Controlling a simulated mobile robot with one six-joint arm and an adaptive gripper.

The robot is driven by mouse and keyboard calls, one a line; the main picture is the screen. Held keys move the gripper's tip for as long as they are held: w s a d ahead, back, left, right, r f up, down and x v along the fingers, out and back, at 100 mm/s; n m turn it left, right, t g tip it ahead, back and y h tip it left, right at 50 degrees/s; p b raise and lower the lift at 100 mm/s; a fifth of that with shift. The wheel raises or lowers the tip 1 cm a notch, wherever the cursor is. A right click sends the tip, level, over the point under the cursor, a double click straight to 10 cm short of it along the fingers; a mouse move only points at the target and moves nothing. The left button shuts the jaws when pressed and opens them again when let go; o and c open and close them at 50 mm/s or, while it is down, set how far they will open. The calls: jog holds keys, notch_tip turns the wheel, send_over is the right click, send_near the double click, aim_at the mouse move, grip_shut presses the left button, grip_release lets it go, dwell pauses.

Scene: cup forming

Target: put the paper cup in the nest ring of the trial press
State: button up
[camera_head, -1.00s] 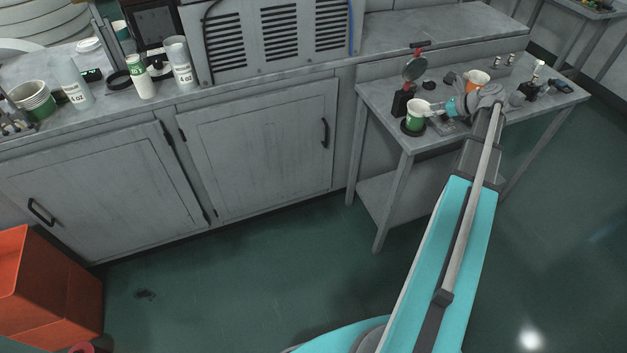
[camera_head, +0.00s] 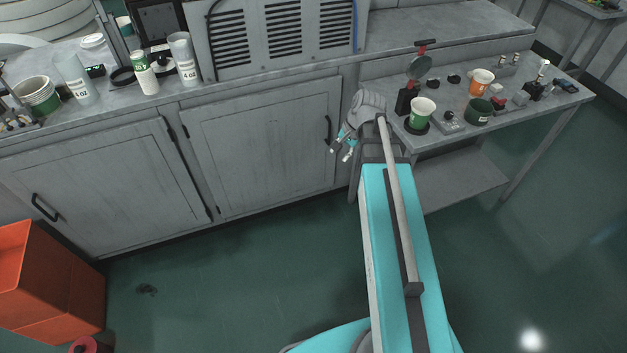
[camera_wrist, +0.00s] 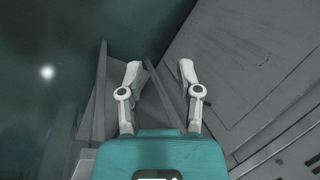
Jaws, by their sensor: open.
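A green and white paper cup (camera_head: 422,111) stands upright on the side table. Its base is at a dark round ring (camera_head: 409,127) of the trial press, and it looks seated in it, though the cup hides most of the ring. The press has a black post (camera_head: 405,101), a round plate (camera_head: 420,67) raised above and behind the cup, and a red handle (camera_head: 426,43). My gripper (camera_head: 341,155) is open and empty, left of the table and apart from the cup. In the wrist view the two fingers (camera_wrist: 160,70) are spread with nothing between them.
An orange and white cup (camera_head: 481,82), a dark green container (camera_head: 478,112) and small tools stand right of the cup on the table (camera_head: 440,140). A cup stack (camera_head: 38,96) and white cylinders stand on the left counter. Cabinet doors (camera_head: 262,145) are close to my gripper.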

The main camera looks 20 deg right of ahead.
jog(key=s+a+f+n+g+h, duration=0.1)
jog(key=s+a+n+h, duration=0.2)
jog(key=s+a+n, duration=0.4)
jog(key=a+n, duration=0.2)
jog(key=a, duration=0.1)
jog(key=shift+s+a+n+g, duration=0.25)
jog(key=shift+s+n+g, duration=0.05)
jog(key=shift+n, duration=0.1)
